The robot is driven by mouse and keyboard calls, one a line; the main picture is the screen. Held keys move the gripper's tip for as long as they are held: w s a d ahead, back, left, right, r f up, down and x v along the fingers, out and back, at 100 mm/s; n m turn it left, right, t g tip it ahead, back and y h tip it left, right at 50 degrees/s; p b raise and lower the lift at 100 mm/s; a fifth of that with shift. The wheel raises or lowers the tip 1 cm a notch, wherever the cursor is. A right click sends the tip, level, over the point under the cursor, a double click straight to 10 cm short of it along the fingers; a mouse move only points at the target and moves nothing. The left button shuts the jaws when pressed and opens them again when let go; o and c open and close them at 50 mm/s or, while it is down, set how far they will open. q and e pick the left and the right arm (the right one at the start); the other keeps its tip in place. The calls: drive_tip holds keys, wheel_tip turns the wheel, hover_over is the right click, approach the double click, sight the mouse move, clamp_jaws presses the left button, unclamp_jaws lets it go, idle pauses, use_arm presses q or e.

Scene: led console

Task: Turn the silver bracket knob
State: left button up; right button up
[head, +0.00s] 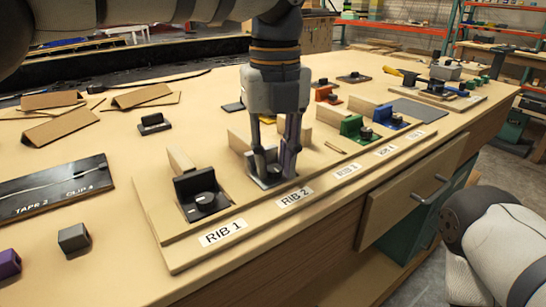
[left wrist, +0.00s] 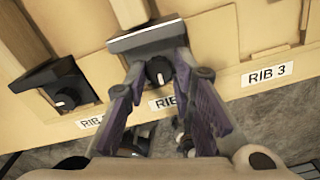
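The silver bracket (head: 266,184) stands behind the RIB 2 label on the wooden board. In the left wrist view the silver bracket (left wrist: 148,38) has a dark round knob (left wrist: 158,70) with a pale pointer mark. My left gripper (head: 273,165) reaches down over this bracket, pointing at the knob. In the left wrist view the fingers of my left gripper (left wrist: 162,80) are apart, one on each side of the knob, with gaps showing between them and it. In the head view the fingers hide much of the bracket and knob. My right gripper is not in view.
A black bracket (head: 200,190) with its own knob stands left, at RIB 1. Green (head: 355,128), blue (head: 388,116) and orange (head: 327,93) brackets stand to the right and behind. A dark panel (head: 55,187) and a grey block (head: 73,238) lie at left.

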use_arm(q)
clamp_jaws()
